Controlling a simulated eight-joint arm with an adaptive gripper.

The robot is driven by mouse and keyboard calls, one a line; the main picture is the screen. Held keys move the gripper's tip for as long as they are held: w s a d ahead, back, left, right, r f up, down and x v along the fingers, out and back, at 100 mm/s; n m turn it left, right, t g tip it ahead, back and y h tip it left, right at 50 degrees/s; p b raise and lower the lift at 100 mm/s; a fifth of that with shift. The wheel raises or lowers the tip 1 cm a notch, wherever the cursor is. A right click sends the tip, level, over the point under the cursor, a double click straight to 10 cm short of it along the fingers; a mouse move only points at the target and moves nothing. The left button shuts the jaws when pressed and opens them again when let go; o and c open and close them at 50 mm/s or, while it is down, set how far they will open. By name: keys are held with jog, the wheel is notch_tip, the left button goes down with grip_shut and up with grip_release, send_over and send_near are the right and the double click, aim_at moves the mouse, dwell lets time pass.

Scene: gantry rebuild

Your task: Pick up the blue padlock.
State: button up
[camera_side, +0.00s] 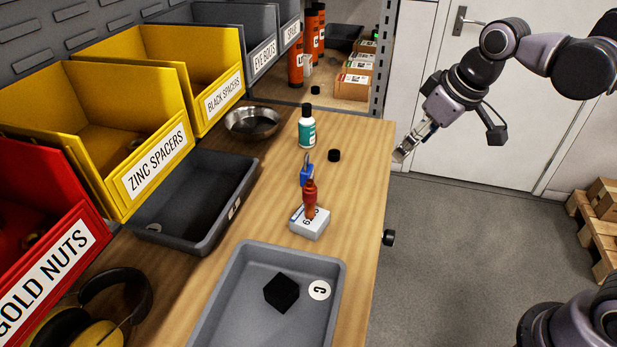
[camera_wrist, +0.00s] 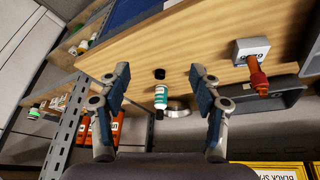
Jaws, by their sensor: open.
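The blue padlock (camera_side: 306,176) stands on the wooden bench in the side view, with its shackle upward. It is just behind a red-orange object (camera_side: 310,198) on a small white box (camera_side: 310,223), which hides part of its lower body. I cannot make out the padlock in the wrist view. My gripper (camera_side: 404,152) is open and empty, right of the bench's edge and well apart from the padlock. The wrist view shows its two fingers spread (camera_wrist: 160,78), with nothing between them.
A green-and-white bottle (camera_side: 307,130) and a black cap (camera_side: 334,155) stand behind the padlock. A metal bowl (camera_side: 253,122) and dark tray (camera_side: 210,205) are to the left. A grey tray (camera_side: 233,293) with a black cube (camera_side: 281,292) lies in front.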

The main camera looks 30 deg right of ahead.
jog(key=w+a+n+g, duration=0.1)
jog(key=w+a+n, duration=0.1)
jog(key=w+a, duration=0.2)
jog(key=w+a+n+g, duration=0.2)
jog(key=w+a, duration=0.3)
jog(key=w+a+n+g, duration=0.1)
jog(key=w+a, duration=0.4)
jog(key=shift+w+a+f+n+g+h, duration=0.15)
jog(key=shift+a+f+n+g+h, duration=0.15)
jog(key=shift+f+n+g, duration=0.1)
jog(key=shift+w+a+f, duration=0.1)
jog(key=shift+f, duration=0.5)
send_over(307, 168)
jog(key=f, duration=0.4)
jog(key=shift+s+a+f, duration=0.2)
jog(key=shift+a+f, duration=0.05)
jog(key=shift+w+d+f, duration=0.1)
jog(key=shift+d+f, duration=0.05)
jog(key=shift+f, duration=1.15)
jog(key=shift+w+d+f, duration=0.1)
jog(key=shift+d+f, duration=0.05)
jog(key=shift+f, duration=1.15)
jog(key=c, duration=1.3)
